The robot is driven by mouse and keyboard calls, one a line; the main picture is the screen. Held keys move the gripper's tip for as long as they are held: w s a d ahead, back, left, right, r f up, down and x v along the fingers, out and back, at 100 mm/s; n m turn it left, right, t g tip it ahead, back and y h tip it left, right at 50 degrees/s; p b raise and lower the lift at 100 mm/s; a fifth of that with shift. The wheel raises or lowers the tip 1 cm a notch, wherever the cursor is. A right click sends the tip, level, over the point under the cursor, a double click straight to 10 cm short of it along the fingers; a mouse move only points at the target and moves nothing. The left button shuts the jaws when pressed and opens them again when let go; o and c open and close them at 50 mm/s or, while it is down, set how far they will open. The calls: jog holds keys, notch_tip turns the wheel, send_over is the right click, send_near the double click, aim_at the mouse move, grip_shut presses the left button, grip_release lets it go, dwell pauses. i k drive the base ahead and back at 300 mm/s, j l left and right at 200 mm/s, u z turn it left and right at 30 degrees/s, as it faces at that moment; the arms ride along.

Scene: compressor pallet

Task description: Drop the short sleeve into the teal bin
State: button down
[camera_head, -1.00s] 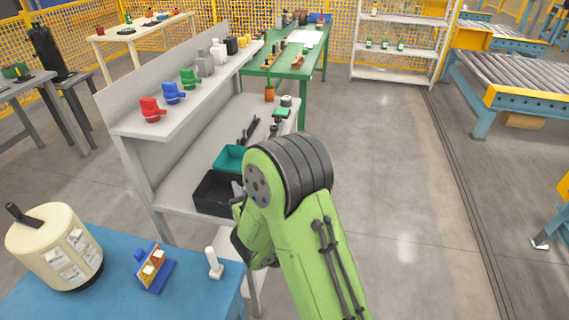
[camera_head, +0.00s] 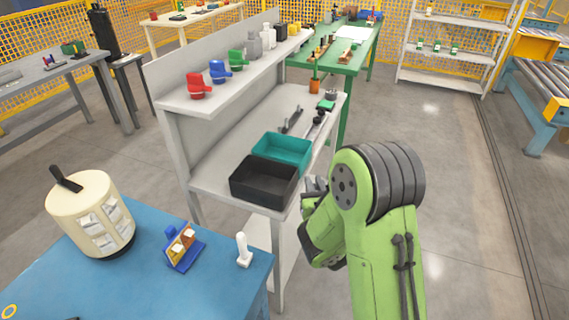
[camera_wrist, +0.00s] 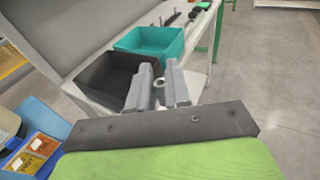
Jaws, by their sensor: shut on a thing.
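The teal bin (camera_head: 284,149) stands on the grey bench's lower shelf, right behind a black bin. It also shows in the wrist view (camera_wrist: 150,42), beyond my gripper. My gripper (camera_wrist: 158,84) is shut on a small pale grey ring-shaped piece, the short sleeve (camera_wrist: 158,82), seen end-on between the two fingers. In the wrist view the fingers overlap the right part of the black bin. In the head view my gripper (camera_head: 312,190) is mostly hidden by my green wrist, at the right of the black bin. The sleeve is not visible in the head view.
The black bin (camera_head: 262,193) stands at the shelf's near end. An upper shelf (camera_head: 197,103) with coloured valve-like parts overhangs the lower one's left side. Dark tools (camera_head: 291,120) lie behind the teal bin. A blue table (camera_head: 225,290) is in front. Floor to the right is clear.

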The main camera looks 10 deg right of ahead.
aim_at(283, 154)
jog(key=i+j, duration=0.2)
jog(key=i, duration=0.3)
jog(key=k+z, duration=0.15)
jog(key=z, duration=0.7)
jog(key=l+u, duration=0.1)
jog(key=u, duration=0.7)
jog(key=k+l+u, duration=0.1)
jog(key=u, duration=0.65)
jog(key=i+l+u, duration=0.3)
